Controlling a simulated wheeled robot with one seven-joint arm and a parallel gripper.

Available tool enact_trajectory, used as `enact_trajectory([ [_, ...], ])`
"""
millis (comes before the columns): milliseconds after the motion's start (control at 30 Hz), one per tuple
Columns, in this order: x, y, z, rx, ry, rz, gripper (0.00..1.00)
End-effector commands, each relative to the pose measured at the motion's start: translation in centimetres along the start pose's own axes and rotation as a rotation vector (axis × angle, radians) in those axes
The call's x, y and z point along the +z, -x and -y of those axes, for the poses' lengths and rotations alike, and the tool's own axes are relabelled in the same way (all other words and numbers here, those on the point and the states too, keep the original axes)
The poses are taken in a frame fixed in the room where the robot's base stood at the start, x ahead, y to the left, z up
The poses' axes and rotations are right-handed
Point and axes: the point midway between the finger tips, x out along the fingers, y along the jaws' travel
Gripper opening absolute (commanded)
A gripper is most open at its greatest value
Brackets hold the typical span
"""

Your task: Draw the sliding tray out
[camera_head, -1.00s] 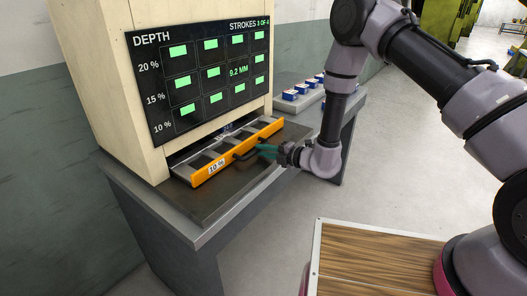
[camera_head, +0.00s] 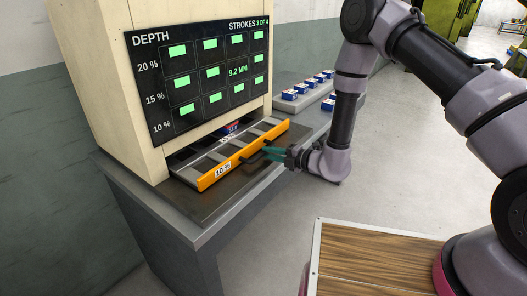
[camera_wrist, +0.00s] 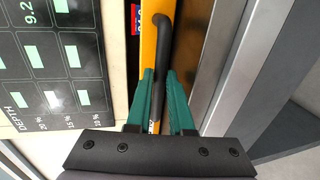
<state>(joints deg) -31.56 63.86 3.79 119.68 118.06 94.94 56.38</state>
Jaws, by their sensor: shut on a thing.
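My gripper (camera_head: 272,153) has teal fingers, seen in the wrist view (camera_wrist: 164,85) on both sides of the handle.
A grey bench (camera_head: 205,236) carries the cabinet (camera_head: 90,60) with its depth screen. Several small blue and white tins stand on a grey rack (camera_head: 289,107) at the back right. A wood-topped surface (camera_head: 370,262) lies in front. Some bare bench top lies before the tray.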

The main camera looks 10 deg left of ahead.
Motion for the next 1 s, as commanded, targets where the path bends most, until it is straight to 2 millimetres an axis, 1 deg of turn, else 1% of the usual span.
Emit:
enact_trajectory([
  [33, 0.3, 1.7, 0.5, -0.006, -0.006, 0.007, 0.00],
  [100, 0.3, 3.7, 0.9, -0.007, -0.007, 0.007, 0.00],
  [200, 0.2, 6.1, 1.4, -0.006, -0.006, 0.007, 0.00],
  [333, 0.1, 8.2, 1.9, -0.005, -0.005, 0.005, 0.00],
  [467, 0.0, 8.8, 1.9, -0.003, -0.003, 0.002, 0.00],
  [700, 0.0, 8.8, 1.9, -0.003, -0.002, 0.001, 0.00],
  [733, 0.0, 8.8, 1.9, -0.003, -0.002, 0.001, 0.24],
  [767, 0.0, 8.8, 1.9, -0.003, -0.002, 0.001, 0.32],
  [1000, 0.0, 8.8, 1.9, -0.002, -0.001, 0.001, 0.32],
])
